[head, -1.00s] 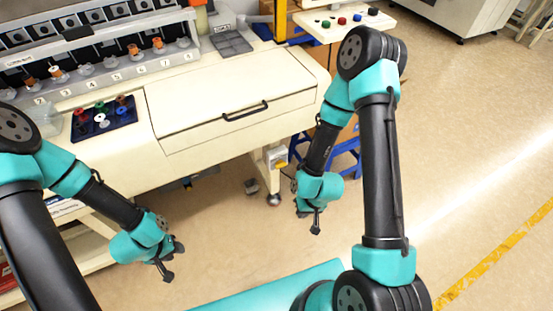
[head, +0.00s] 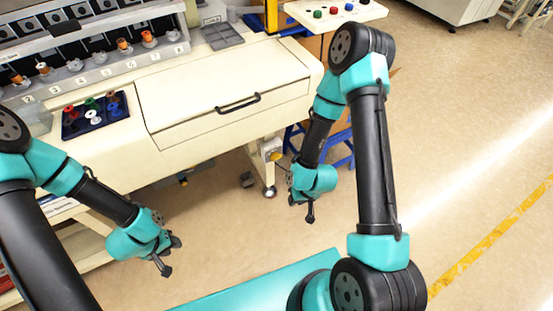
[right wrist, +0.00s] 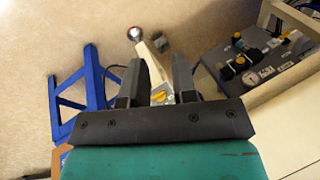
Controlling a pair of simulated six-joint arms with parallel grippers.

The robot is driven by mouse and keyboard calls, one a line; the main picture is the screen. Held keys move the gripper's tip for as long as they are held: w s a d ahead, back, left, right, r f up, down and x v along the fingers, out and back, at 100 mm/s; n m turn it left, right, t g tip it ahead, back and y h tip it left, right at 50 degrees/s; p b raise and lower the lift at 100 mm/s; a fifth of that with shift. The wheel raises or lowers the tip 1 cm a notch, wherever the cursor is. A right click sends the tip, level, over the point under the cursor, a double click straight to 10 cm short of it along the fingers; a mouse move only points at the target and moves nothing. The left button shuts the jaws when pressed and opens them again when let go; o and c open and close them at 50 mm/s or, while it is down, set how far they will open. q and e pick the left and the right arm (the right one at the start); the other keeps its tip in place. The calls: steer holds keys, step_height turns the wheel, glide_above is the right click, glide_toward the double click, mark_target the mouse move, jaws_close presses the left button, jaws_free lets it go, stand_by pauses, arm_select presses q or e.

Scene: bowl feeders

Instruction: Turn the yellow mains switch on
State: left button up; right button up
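The yellow mains switch (head: 275,156) is a small yellow patch on the machine's front right leg in the head view. In the right wrist view the yellow switch (right wrist: 160,97) shows between my fingers, partly framed by them; its setting is too small to tell. My right gripper (head: 301,207) is in front of the machine, below and right of the switch in the head view. In its wrist view the right gripper (right wrist: 157,68) has its fingers apart with nothing gripped. My left gripper (head: 171,256) hangs over the floor at lower left, fingers apart and empty.
The cream machine (head: 190,131) has a drawer with a black handle (head: 238,103). A blue stand (right wrist: 90,95) is left of the fingers in the right wrist view. A grey panel with knobs (right wrist: 262,62) is on the right. Open floor lies in front.

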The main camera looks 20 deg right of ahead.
mark_target(277, 158)
steer(key=o, duration=0.7)
steer(key=w+f+t, duration=0.2)
steer(key=w+f, duration=0.1)
steer(key=w+d+f+n+t, duration=0.1)
steer(key=w+f+t, duration=0.1)
steer(key=w+f, duration=0.1)
steer(key=w+d+f+n+t, duration=0.1)
steer(key=w+f+t, duration=0.1)
steer(key=w+f, duration=0.1)
steer(key=shift+w+d+f, duration=0.15)
steer(key=shift+w+d, duration=0.05)
steer(key=shift+w, duration=0.4)
steer(key=o, duration=0.4)
steer(key=w+f+t, duration=0.1)
steer(key=w+d+f+t, duration=0.1)
steer(key=t, duration=0.1)
steer(key=w+f+n+t, duration=0.1)
steer(key=shift+d+f+t, duration=0.3)
steer(key=shift+t, duration=0.1)
steer(key=t, duration=0.1)
steer(key=d+f+t+h, duration=0.1)
steer(key=t, duration=0.1)
steer(key=s+d+f+t, duration=0.1)
steer(key=t, duration=0.1)
steer(key=shift+f, duration=0.15)
steer(key=shift+w, duration=0.15)
